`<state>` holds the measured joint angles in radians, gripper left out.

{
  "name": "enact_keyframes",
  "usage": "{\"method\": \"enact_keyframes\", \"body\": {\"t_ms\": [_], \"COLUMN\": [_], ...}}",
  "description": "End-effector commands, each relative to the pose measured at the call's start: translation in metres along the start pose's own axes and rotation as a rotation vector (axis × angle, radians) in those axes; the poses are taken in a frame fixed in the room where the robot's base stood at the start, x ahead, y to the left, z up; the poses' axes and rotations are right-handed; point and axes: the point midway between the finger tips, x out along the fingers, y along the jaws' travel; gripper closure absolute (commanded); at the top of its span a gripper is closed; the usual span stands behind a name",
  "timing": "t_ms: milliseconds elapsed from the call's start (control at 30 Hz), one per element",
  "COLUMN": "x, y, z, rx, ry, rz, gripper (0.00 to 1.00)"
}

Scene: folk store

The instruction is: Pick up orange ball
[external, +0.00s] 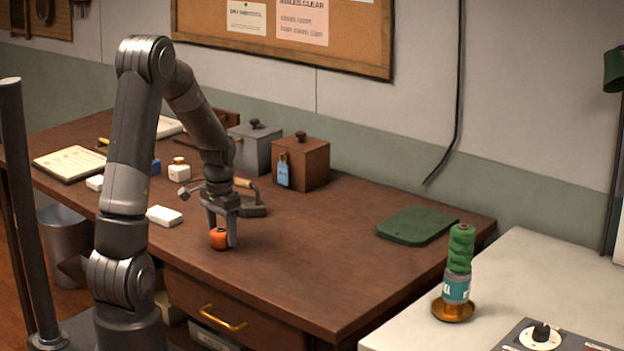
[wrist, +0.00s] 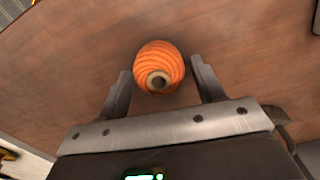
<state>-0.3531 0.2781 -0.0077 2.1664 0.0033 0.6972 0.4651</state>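The orange ball (external: 219,239) sits on the brown wooden desk near its front edge. In the wrist view it is a ribbed orange ball of wound thread (wrist: 159,68) with a dark-centred hole facing the camera. My gripper (external: 222,240) is low over the desk at the ball. In the wrist view my gripper (wrist: 160,75) is open, with one finger on each side of the ball and a visible gap on the right. The left finger is close to the ball; I cannot tell whether it touches.
A green spool (external: 460,250) stands on the pale counter at right. The desk right of the ball is clear.

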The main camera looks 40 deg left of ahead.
Motion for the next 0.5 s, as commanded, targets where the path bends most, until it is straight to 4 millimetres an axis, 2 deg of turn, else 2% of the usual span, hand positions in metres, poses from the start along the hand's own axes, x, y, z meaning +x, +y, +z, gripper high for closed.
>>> {"method": "enact_keyframes", "body": {"t_ms": [67,400,500], "x": [-0.0001,-0.0002,-0.0003], "y": [0.0000,0.0000,0.0000], "z": [0.0000,0.0000,-0.0001], "rx": [0.000,0.000,0.000], "ry": [0.000,0.000,0.000], "rz": [0.000,0.000,0.000], "gripper": [0.45,0.73,0.73]}}
